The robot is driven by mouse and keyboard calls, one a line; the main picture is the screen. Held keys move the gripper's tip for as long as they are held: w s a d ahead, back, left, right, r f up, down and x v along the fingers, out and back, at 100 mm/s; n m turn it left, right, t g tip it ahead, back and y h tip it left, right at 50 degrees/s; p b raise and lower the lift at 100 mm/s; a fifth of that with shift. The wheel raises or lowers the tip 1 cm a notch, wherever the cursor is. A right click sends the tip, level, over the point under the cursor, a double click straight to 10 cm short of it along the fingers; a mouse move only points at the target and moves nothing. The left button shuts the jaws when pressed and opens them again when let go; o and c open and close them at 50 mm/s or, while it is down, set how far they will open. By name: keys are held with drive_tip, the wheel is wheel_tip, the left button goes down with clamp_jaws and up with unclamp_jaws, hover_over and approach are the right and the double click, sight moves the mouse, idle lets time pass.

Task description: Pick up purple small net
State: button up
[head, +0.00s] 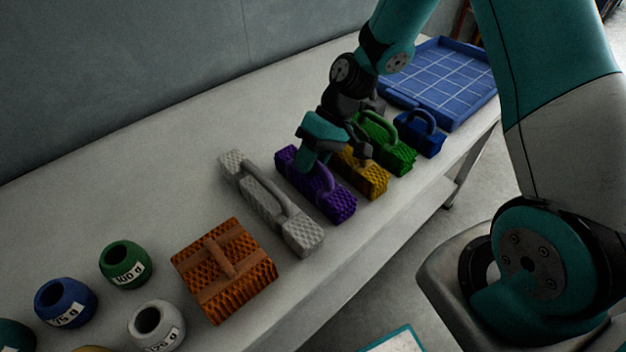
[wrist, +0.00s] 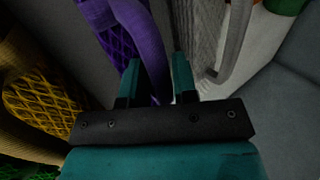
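The purple small net (head: 341,204) is a block of purple mesh with an arched handle, lying on the table between the grey and yellow nets. My gripper (head: 326,166) is low over its far half and hides part of it. In the wrist view the purple net (wrist: 117,47) is at the top, with its handle (wrist: 150,50) running down between the two teal fingers of my gripper (wrist: 157,75). The fingers are apart, with a gap visible beside the handle. Whether either finger touches the handle is unclear.
A long grey net (head: 268,205) lies to the left and a yellow net (head: 366,179) close to the right. Green (head: 397,154) and blue (head: 424,136) nets and a blue tray (head: 432,112) are beyond. An orange net (head: 224,270) and several labelled round weights stand at the near left.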

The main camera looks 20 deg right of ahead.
clamp_jaws()
drive_tip(key=shift+r, duration=0.1)
